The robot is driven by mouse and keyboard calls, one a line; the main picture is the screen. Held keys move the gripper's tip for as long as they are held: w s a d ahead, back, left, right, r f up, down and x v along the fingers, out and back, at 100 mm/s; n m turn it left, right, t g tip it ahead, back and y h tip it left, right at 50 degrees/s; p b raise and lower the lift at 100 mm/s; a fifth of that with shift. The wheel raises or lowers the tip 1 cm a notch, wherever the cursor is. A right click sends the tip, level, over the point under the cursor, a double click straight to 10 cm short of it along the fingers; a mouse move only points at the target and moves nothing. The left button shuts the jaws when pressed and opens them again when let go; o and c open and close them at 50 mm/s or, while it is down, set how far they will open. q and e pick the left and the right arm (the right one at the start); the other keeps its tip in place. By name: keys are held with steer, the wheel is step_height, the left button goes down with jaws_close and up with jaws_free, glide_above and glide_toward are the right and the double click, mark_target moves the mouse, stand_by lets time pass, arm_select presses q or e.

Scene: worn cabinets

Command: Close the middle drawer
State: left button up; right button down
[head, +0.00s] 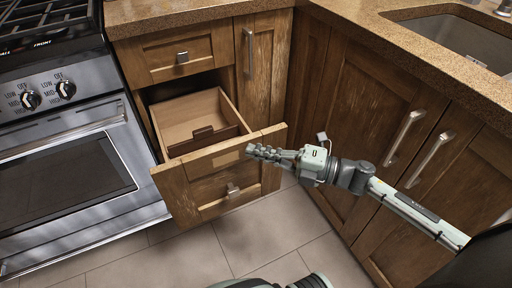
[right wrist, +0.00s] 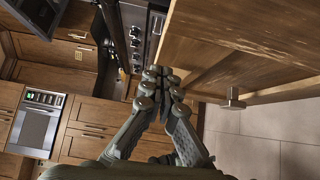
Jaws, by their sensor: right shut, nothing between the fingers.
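In the right wrist view the fingertips (right wrist: 163,74) point past the drawer front.
A closed top drawer (head: 180,55) sits above the open one. A steel stove (head: 65,150) stands to the left. Cabinet doors with long handles (head: 405,135) and a sink (head: 455,40) are to the right. The tiled floor is clear before the drawer.

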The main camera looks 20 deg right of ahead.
arm_select(q)
steer(key=shift+f, duration=0.1)
arm_select(e)
steer(key=shift+w, duration=0.4)
arm_select(q)
steer(key=shift+w, duration=0.1)
arm_select(e)
steer(key=shift+w, duration=0.1)
